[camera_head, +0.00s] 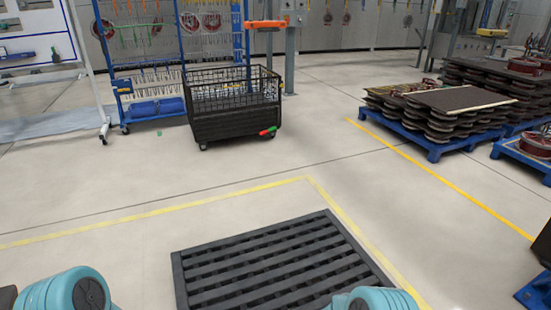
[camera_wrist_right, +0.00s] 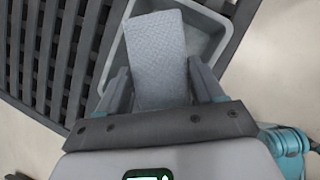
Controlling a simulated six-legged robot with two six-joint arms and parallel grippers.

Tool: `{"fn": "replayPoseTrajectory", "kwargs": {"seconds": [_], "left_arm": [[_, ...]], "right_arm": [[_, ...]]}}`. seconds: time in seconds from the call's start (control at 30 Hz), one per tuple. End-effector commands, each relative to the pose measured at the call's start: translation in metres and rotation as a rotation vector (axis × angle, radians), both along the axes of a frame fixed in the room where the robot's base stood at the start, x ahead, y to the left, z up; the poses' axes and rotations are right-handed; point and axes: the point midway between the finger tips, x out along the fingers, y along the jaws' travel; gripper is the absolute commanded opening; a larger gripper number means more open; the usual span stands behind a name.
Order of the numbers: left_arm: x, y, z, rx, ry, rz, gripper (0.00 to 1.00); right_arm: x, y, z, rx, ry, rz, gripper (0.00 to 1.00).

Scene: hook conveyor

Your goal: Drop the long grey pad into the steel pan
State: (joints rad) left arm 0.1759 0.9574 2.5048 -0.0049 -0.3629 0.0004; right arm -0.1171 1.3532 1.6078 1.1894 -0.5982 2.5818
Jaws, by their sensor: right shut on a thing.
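The long grey pad (camera_wrist_right: 158,45) is a flat, textured rectangle in the right wrist view. My right gripper (camera_wrist_right: 159,68) is shut on it, one finger on each side, and the pad sticks out past the fingertips. The steel pan (camera_wrist_right: 207,38), a shallow grey tray with rounded corners, lies beyond the pad. The pad covers much of the pan from this view. The height between them cannot be told. The head view shows neither pad nor pan. My left gripper is in neither view.
A black slatted pallet (camera_head: 270,262) lies on the floor in front of me, and its slats also show around the pan (camera_wrist_right: 62,60). A black wire cart (camera_head: 235,125) stands farther back. Blue pallets with stacked parts (camera_head: 440,112) are at the right. The floor between is clear.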

Motion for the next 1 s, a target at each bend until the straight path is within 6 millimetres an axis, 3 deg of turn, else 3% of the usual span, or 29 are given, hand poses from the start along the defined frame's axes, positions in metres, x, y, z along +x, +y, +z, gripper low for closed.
{"fn": "replayPoseTrajectory", "kwargs": {"seconds": [0.03,0.07,0.13,0.4,0.53,1.0], "left_arm": [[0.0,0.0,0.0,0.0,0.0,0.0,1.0],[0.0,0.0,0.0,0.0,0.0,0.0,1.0],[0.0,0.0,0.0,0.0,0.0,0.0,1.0],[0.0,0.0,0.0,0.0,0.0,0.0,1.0],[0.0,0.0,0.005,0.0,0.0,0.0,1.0],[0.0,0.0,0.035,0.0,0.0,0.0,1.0]], "right_arm": [[0.0,0.0,0.0,0.0,0.0,0.0,0.33],[0.0,0.0,0.0,0.0,0.0,0.0,0.77],[0.0,0.0,0.0,0.0,0.0,0.0,0.97],[0.0,0.0,0.001,0.001,0.001,0.0,0.97],[-0.004,0.002,0.011,-0.001,0.0,0.002,0.97],[-0.051,0.023,0.114,0.001,-0.002,0.003,0.97]]}}
